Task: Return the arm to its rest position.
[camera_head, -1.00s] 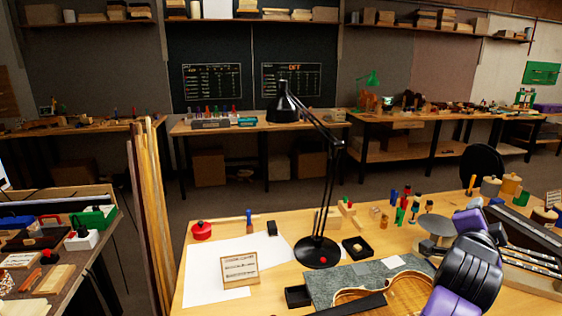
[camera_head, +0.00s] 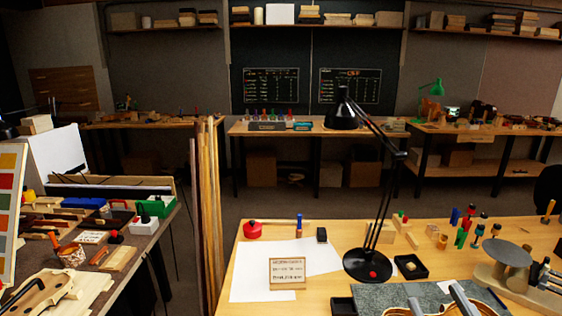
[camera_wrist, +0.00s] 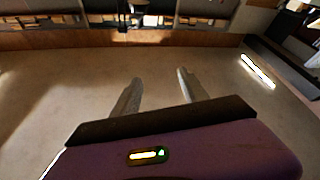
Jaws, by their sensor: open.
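My gripper (camera_wrist: 159,76) shows in the wrist view with its two grey fingers well apart and nothing between them. A plain pale surface lies beyond the fingers. In the head view, two grey finger-like tips of my gripper (camera_head: 432,292) show at the bottom edge, in front of the violin body (camera_head: 485,303) and grey mat (camera_head: 375,297). I cannot tell whether they touch anything there. The rest of my arm is out of the head view.
A black desk lamp (camera_head: 367,264) stands on the bench (camera_head: 250,275), left of the fingers. A small sign (camera_head: 288,273), black tray (camera_head: 411,266) and round grey stand (camera_head: 506,252) are nearby. Wood strips (camera_head: 208,215) stand upright left of the bench.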

